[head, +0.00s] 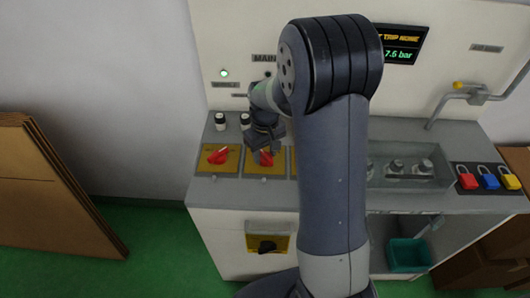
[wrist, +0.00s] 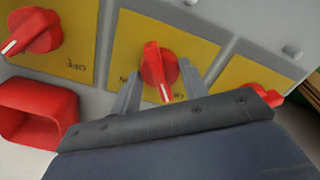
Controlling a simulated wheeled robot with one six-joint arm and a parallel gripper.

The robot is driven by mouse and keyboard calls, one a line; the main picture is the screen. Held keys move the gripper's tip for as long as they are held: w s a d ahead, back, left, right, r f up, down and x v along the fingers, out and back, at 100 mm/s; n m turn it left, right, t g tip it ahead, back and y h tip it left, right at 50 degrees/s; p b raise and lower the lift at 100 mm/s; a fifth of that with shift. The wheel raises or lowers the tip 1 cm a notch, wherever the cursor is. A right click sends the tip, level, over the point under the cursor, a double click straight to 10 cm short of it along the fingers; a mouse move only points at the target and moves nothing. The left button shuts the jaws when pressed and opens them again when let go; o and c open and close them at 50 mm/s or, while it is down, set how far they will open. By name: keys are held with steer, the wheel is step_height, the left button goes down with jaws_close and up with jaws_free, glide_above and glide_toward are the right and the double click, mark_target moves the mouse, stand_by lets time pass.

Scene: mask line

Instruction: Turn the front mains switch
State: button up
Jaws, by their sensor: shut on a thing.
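A red rotary switch (wrist: 158,72) on a yellow plate sits between the two fingers of my gripper (wrist: 160,90) in the wrist view. My gripper is shut on this switch; its white pointer line faces down and slightly right there. In the head view my gripper (head: 266,141) reaches down onto the middle red switch (head: 266,158) on the bench top. A black switch (head: 267,246) on a yellow plate is on the cabinet front. The label by the held switch is partly hidden.
A third yellow plate with a red switch (wrist: 262,94) is partly hidden by my gripper. Black-and-white knobs (head: 220,121) stand behind the switches. Coloured padlocks (head: 488,178) and a clear-covered box (head: 410,168) are right of my arm. Cardboard (head: 50,190) leans at left.

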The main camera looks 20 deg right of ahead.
mark_target(265, 154)
steer(key=shift+n, duration=0.9)
steer(key=o, duration=1)
steer(key=shift+r, duration=0.1)
step_height(265, 154, up, 11)
steer(key=shift+f, duration=0.15)
step_height(265, 154, down, 11)
steer(key=shift+r, duration=0.1)
